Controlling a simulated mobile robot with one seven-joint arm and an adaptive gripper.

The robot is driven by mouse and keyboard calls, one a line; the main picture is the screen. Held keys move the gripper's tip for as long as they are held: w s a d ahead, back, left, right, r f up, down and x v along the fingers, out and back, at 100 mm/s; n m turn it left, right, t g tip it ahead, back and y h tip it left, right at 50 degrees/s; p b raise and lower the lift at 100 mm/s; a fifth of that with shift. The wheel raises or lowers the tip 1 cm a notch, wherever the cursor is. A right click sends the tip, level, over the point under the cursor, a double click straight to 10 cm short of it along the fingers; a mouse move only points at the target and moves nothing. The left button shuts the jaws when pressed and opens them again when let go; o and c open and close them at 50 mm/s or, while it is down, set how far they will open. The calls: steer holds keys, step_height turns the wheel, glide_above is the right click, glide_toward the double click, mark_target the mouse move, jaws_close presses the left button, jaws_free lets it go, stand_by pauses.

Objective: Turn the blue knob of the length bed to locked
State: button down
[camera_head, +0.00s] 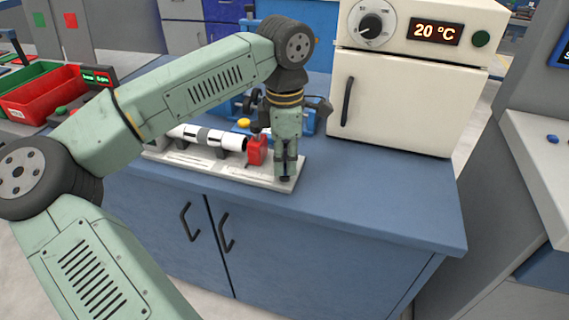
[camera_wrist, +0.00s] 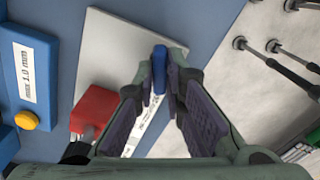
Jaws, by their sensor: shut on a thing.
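The length bed (camera_head: 232,171) is a pale flat plate near the front edge of the blue-topped bench. A white pipe with dark bands (camera_head: 229,142) lies along it, and a red block (camera_head: 256,151) stands at the pipe's right end. My gripper (camera_head: 286,177) points down over the bed's right end. In the wrist view, the slim blue knob (camera_wrist: 159,68) sits between my fingertips, and my gripper is shut on it. The knob's long side runs up and down in that view. The fingers hide the knob in the head view. Any lock marking is too hidden to read.
A blue device labelled "max 1.0 mm" (camera_wrist: 25,75) with a yellow button (camera_wrist: 25,120) stands behind the bed. A cream oven (camera_head: 395,100) reading 20 °C stands at the right rear. Red and green bins (camera_head: 50,100) are at the left. The bench front right is clear.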

mark_target(285, 165)
steer(key=shift+m+b, duration=0.45)
steer(key=shift+m, duration=1.85)
steer(key=c, duration=1.7)
jaws_free()
steer(key=shift+o, duration=0.2)
steer(key=shift+r, duration=0.1)
step_height(285, 165, up, 12)
steer(key=shift+d, duration=0.1)
